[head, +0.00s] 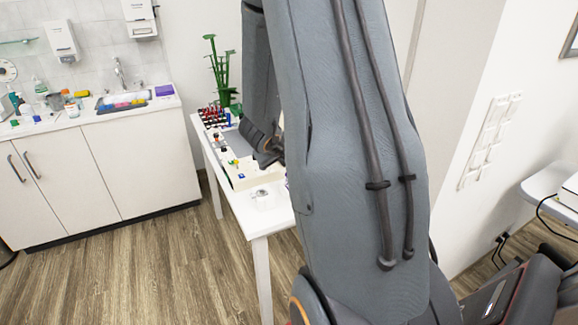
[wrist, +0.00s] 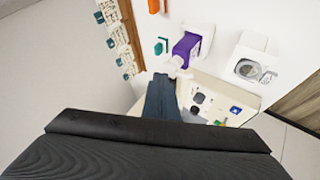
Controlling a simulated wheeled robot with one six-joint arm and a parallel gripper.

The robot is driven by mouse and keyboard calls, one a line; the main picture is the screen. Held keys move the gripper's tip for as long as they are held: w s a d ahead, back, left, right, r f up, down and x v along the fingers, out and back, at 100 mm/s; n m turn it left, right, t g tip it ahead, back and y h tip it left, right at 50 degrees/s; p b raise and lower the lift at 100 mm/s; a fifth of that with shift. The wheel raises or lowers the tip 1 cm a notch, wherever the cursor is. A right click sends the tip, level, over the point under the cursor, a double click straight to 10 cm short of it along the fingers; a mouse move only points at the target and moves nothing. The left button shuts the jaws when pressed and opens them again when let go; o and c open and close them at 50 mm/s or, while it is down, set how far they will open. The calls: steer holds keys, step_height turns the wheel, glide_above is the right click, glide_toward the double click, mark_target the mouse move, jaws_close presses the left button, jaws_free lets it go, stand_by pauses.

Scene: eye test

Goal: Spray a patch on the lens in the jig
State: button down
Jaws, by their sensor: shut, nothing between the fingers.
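A purple bottle (wrist: 187,47) with a white top lies in the upper middle of the wrist view and looks like the spray. The white jig (wrist: 256,47) is to its right, with a round grey lens (wrist: 246,69) in it. My gripper (wrist: 164,80) is shut and empty, its fingertips just below the bottle's white top in the picture; I cannot tell whether they touch it. In the head view my arm hides most of the bottle's side of the table; a pale piece that may be the jig (head: 264,195) shows near the front edge.
A cream tray (wrist: 236,101) with dark and coloured pieces is beside my fingers. Teal (wrist: 160,47) and orange (wrist: 153,6) pieces stand left of the bottle. A rack with white and teal pieces (wrist: 119,36) is at left. The white table (head: 257,222) has green stands (head: 221,70) behind.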

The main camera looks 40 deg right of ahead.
steer(key=shift+f, duration=0.5)
steer(key=shift+s, duration=0.1)
stand_by(0.3)
steer(key=shift+r+p, duration=0.5)
steer(key=shift+p, duration=0.55)
step_height(320, 180, up, 6)
steer(key=p, duration=0.7)
steer(key=shift+p, duration=0.35)
